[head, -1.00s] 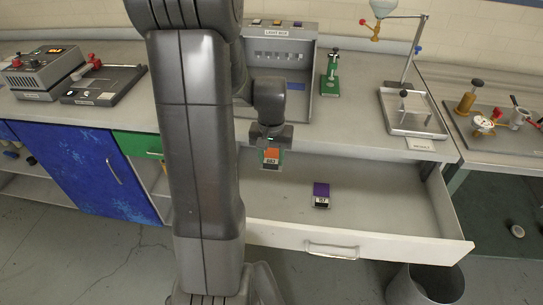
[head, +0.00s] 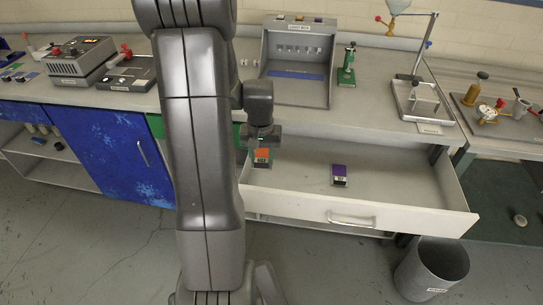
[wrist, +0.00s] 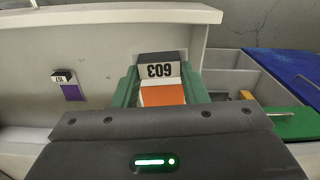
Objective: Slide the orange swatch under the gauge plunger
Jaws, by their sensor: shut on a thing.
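An orange swatch (head: 262,152) with a white label reading 603 and a dark end is in my gripper (head: 262,159). In the wrist view the orange swatch (wrist: 163,95) sits between the two green fingers of my gripper (wrist: 160,88), which are shut on it. I hold it near the left end of the open drawer in the head view. A small green upright device (head: 347,66) stands on the bench beside the light box; it may be the gauge. Its plunger is too small to make out.
The open drawer (head: 285,203) holds a purple swatch (head: 339,175). The light box (head: 298,60) stands on the bench behind. A wire stand on a tray (head: 425,103) is to the right. A grey bin (head: 432,270) stands on the floor at front right.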

